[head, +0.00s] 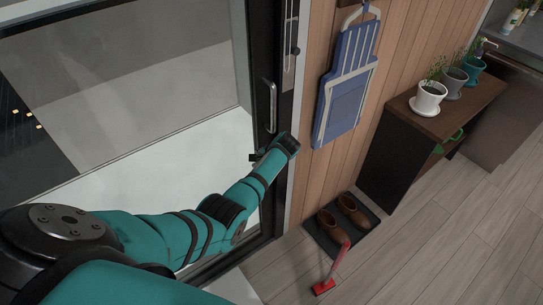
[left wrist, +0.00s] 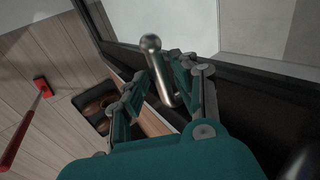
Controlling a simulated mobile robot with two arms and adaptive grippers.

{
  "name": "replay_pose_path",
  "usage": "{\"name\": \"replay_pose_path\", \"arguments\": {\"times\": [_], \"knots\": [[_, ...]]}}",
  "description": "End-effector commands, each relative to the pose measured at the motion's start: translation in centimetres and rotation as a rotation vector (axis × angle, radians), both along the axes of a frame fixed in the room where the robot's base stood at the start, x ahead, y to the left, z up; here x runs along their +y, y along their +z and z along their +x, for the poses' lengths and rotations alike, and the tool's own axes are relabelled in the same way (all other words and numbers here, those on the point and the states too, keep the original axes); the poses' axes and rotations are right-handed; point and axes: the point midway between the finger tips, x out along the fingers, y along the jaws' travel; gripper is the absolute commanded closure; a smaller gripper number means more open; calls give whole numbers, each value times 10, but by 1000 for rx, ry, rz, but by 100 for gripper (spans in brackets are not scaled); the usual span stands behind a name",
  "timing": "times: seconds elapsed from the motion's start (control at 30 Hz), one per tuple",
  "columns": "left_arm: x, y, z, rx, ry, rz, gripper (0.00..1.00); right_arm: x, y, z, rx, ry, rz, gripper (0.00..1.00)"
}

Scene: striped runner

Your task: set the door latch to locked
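A metal latch lever with a rounded knob end (left wrist: 152,45) shows in the left wrist view, at the dark frame of the glass door (head: 262,60). My left gripper (left wrist: 163,75) has one finger on each side of the lever, close to it; I cannot tell whether both fingers touch it. In the head view my left arm reaches across the glass to the door frame, and its wrist (head: 286,146) hides most of the gripper and the latch. The silver door handle (head: 271,106) is just above the wrist. My right gripper is not in view.
A blue-and-white board (head: 345,95) hangs on the wood-panelled wall right of the door. Brown shoes (head: 350,208) on a dark mat and a red-headed tool (head: 325,286) are on the floor below. A shelf (head: 450,105) with potted plants stands farther right.

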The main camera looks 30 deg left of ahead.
Motion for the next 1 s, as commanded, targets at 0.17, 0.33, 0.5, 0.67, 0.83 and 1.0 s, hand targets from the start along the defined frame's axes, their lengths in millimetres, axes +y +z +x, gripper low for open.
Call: {"name": "replay_pose_path", "arguments": {"times": [0.17,0.33,0.5,0.67,0.83,1.0], "knots": [[-15,23,-6,-4,-2,-2,72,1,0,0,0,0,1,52],[-32,49,-14,-5,-3,-2,72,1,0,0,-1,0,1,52],[-47,73,-21,-5,-3,-2,72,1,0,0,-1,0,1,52],[-55,86,-24,-3,-4,-1,72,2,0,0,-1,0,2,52],[-57,89,-25,-3,-3,-1,72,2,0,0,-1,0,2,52],[-56,89,-25,-3,-3,-1,72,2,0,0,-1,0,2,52]]}}
